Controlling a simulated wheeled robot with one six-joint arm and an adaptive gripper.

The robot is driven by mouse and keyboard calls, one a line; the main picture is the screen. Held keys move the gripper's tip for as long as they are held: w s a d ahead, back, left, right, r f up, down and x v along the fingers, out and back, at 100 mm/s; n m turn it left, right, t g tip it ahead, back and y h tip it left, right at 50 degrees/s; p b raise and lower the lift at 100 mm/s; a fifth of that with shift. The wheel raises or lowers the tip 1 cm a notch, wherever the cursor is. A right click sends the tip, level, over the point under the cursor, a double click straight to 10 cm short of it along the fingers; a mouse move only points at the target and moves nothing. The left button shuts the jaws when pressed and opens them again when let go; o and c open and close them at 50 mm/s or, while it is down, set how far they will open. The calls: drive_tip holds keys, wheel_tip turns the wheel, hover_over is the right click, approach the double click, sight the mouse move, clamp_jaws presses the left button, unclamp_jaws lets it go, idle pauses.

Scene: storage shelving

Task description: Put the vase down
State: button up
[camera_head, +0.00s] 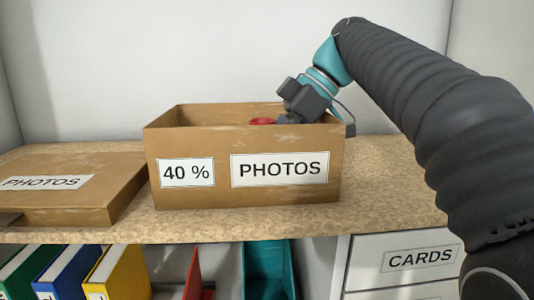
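A small part of a red thing (262,121), which may be the vase, shows just above the front rim of an open cardboard box labelled "40 %" and "PHOTOS" (222,142). The rest of it is hidden behind the box's front wall. My gripper (288,119) points down into the right part of the box, beside the red thing. Its fingertips are hidden or too small to make out, so I cannot tell whether it is open or holds the red thing.
The box stands on a speckled shelf top (385,195). A cardboard lid marked "PHOTOS" (105,172) lies to its left. Below are binders (118,275), a teal holder (268,270) and a drawer marked "CARDS" (365,275). The shelf right of the box is bare.

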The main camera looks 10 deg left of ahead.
drive_tip(key=shift+f, duration=0.15)
drive_tip(key=o, duration=1.4)
drive_tip(key=shift+r, duration=0.2)
drive_tip(key=p+v, duration=0.2)
drive_tip(key=v, duration=0.5)
drive_tip(key=shift+d, duration=0.15)
drive_tip(key=shift+r, duration=0.1)
